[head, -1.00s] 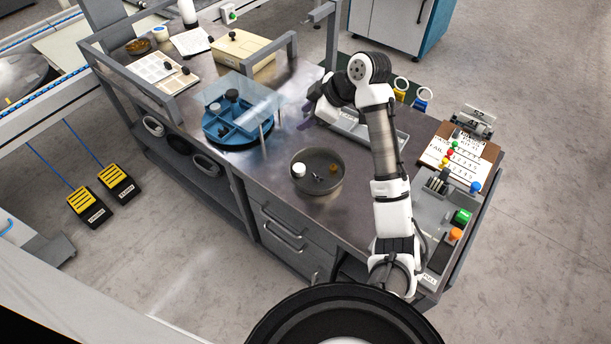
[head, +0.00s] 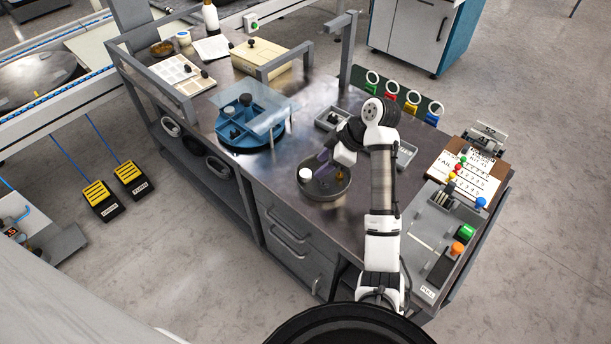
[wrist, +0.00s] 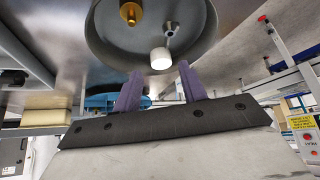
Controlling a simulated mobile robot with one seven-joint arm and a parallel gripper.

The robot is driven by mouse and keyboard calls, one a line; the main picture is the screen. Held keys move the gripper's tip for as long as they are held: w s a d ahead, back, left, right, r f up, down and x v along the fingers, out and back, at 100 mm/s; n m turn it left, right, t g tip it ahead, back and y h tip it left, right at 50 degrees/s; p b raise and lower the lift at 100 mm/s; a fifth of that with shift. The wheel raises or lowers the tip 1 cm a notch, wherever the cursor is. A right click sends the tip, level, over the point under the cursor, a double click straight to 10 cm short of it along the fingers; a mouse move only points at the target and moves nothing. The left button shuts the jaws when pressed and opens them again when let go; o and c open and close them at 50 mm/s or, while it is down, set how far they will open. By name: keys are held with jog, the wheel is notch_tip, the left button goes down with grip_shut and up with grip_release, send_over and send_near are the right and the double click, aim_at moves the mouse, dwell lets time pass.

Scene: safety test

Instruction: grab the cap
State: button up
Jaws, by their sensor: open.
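A small white cap (head: 305,174) stands in a round dark grey dish (head: 322,196) on the workbench, near the dish's left side. In the wrist view the white cap (wrist: 161,58) shows near the dish's rim, just beyond and between my two purple fingertips. My gripper (head: 323,158) is open above the dish, with nothing between its fingers. In the wrist view my gripper (wrist: 160,82) points toward the cap and appears apart from it. The dish also holds a brass part (wrist: 131,12) and a small metal fitting (wrist: 170,28).
A blue round tray (head: 262,146) with a clear cover stands left of the dish. A grey open tray (head: 406,154) lies behind my arm. A clipboard (head: 481,170) and a control panel with coloured buttons (head: 462,231) are at right. Bare bench surrounds the dish's front left.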

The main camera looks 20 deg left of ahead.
aim_at(309, 173)
jog(key=shift+a+x, duration=0.2)
jog(key=shift+x, duration=2.4)
jog(key=shift+r, duration=0.15)
jog(key=c, duration=0.8)
